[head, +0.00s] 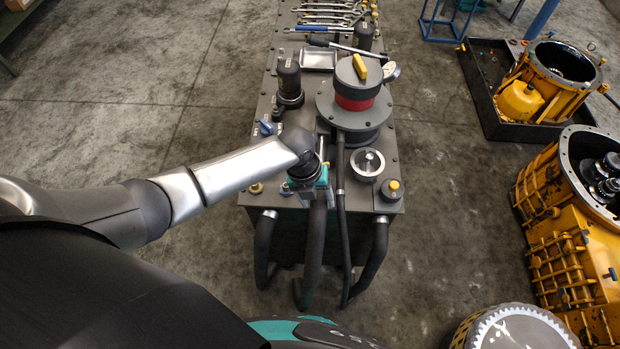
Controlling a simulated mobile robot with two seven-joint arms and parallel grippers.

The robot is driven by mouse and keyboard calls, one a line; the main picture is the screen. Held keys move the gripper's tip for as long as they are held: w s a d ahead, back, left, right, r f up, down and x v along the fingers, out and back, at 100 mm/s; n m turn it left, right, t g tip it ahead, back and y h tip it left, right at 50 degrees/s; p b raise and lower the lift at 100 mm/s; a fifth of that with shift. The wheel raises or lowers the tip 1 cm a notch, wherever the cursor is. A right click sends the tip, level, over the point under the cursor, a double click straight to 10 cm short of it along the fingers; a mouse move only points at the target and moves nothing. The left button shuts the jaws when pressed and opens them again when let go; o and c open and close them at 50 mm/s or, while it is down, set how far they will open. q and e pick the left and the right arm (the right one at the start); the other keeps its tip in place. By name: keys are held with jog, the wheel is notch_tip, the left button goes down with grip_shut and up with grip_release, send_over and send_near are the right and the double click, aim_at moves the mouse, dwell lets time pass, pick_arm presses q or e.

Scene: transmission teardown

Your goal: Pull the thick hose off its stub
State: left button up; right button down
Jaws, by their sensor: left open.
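My left gripper (316,182) is over the front edge of the grey bench, at the top end of a thick dark hose (316,240). This hose hangs down in front of the bench. The gripper is open. The gripper and wrist hide the hose's top end and its stub, so I cannot tell whether the fingers are around the hose or touching it. My right gripper is not in view.
Other dark hoses hang at the left (264,250) and right (377,255), with a thinner hose (342,205) close beside. A round grey housing with a red band (355,100) stands behind. Yellow gearbox casings (570,240) stand on the floor at right.

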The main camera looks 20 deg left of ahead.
pick_arm(q)
notch_tip(320, 180, up, 14)
jog(key=a, duration=0.2)
jog(key=shift+s+a+p, duration=0.35)
jog(key=shift+s, duration=0.05)
jog(key=shift+s+f, duration=0.1)
jog(key=shift+f, duration=0.05)
